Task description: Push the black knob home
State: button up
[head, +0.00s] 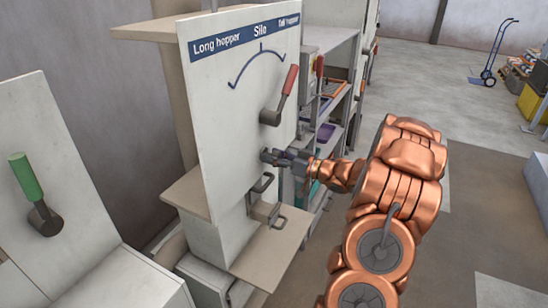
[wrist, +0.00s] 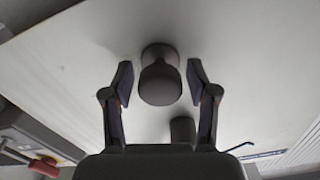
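The black knob (wrist: 160,82) stands out from the pale panel (wrist: 75,65) on a short stem with a round collar behind it. My gripper (wrist: 160,82) is open, with one finger on each side of the knob. A gap shows between the knob and both fingers, so I see no contact. In the head view my gripper (head: 276,156) is at the lower part of the panel, below the red-handled lever (head: 284,95). There the fingers largely hide the knob.
A dark cylindrical stub (wrist: 182,130) stands close to the knob. Metal pull handles (head: 262,183) and a ledge (head: 268,255) lie below my gripper. A green-handled lever (head: 33,195) is on the left panel. Open floor (head: 430,85) lies to the right.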

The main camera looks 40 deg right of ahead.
jog(key=shift+o, duration=0.2)
jog(key=v, duration=1.2)
jog(key=shift+d, duration=0.1)
dwell(0.7)
